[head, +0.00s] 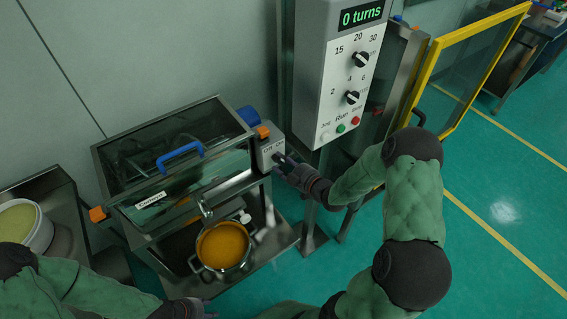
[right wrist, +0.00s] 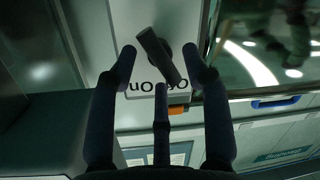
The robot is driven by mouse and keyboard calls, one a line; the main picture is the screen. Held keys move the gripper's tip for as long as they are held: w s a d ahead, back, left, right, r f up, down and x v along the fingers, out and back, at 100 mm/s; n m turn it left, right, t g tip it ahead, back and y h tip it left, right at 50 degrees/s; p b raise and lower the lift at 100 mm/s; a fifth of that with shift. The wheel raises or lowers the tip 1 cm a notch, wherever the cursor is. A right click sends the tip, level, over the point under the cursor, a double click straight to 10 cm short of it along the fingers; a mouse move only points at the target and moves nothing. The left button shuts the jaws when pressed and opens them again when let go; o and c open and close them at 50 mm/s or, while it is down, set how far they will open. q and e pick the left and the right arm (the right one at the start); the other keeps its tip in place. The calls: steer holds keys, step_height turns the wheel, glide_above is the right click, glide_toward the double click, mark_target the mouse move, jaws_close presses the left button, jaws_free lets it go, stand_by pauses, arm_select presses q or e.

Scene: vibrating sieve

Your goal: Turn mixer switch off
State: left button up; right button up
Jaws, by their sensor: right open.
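The mixer's grey switch box (head: 268,151), marked Off and On, sits at the right end of the glass-lidded machine. Its dark switch knob (right wrist: 160,58) shows in the right wrist view, slanted across the box face, with its lower end partly covering the upside-down "Off" lettering. My right gripper (head: 284,163) is at the box front. In the right wrist view, its open fingers (right wrist: 162,62) stand on either side of the knob; I cannot tell whether they touch it. My left gripper (head: 203,308) is low at the bottom edge, away from the switch; its fingers are unclear.
The glass-lidded machine (head: 150,212) has a blue handle (head: 180,154) and orange corners. A pot (head: 222,247) with orange contents stands below. A control panel (head: 343,75) reading "0 turns" is right of the switch. A yellow-framed door (head: 428,62) stands open farther right.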

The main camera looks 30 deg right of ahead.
steer(key=v, duration=1.2)
stand_by(0.3)
steer(key=w+a+f+m+g, duration=0.2)
steer(key=a+f+m+g, duration=0.5)
steer(key=a+f, duration=0.55)
steer(key=s+a+f+m+g+y, duration=0.1)
steer(key=s+a+f+m+g, duration=0.2)
steer(key=s+a+f+g, duration=0.5)
steer(key=s+a+f, duration=0.4)
steer(key=s, duration=0.2)
steer(key=shift+s+a+m, duration=0.25)
steer(key=shift+a+m, duration=0.15)
